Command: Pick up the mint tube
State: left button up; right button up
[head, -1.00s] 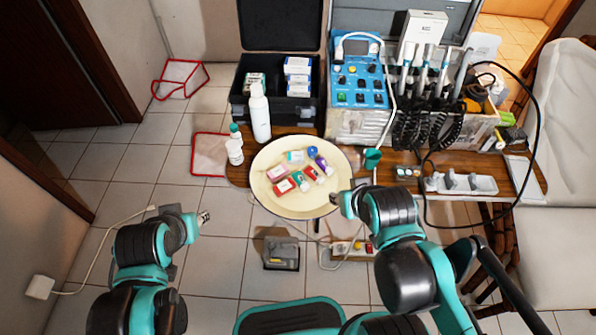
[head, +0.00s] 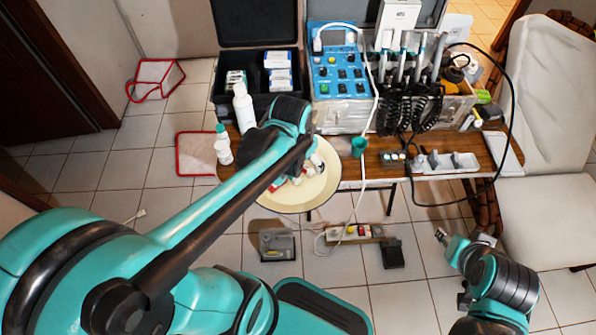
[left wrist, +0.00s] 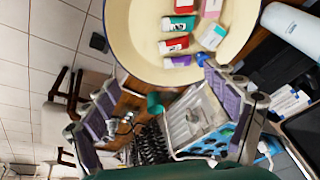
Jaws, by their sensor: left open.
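The cream round tray (head: 322,192) at the table's front edge holds several small tubes, mostly hidden by my left arm in the head view. In the left wrist view, a pale mint-and-white tube (left wrist: 212,36) lies on the tray (left wrist: 146,45), near a teal-green tube (left wrist: 178,24), a red tube (left wrist: 173,45), a purple tube (left wrist: 178,61) and a pink tube (left wrist: 211,8). My left gripper (left wrist: 168,105) is open and empty, its fingers spread below the tray in that view and apart from the tubes. My right gripper (head: 441,236) is away at lower right; its fingers are too small to judge.
A white bottle (head: 244,108) and a smaller bottle (head: 223,146) stand left of the tray. A black case (head: 225,103), a blue control unit (head: 337,75) and corded handpieces (head: 405,95) fill the table's back. A teal cup (head: 359,146) stands right of the tray.

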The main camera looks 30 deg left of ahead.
pick_arm(q)
jog(key=w+a+f+m+g, duration=0.1)
jog(key=a+f, duration=0.1)
jog(key=f, duration=0.2)
jog(key=w+a+f+m+g+p, duration=0.1)
jog(key=w+f, duration=0.1)
jog(key=f, duration=0.2)
jog(key=w+a+f+g, duration=0.1)
jog(key=a+f, duration=0.1)
jog(key=f, duration=0.2)
jog(key=shift+w+a+m+g, duration=0.15)
jog(key=shift+a+m+g, duration=0.15)
jog(key=shift+a+m, duration=0.1)
notch_tip(320, 180, down, 5)
jog(key=shift+f+b, duration=0.15)
jog(key=shift+b, duration=1.05)
jog(key=c, duration=1.2)
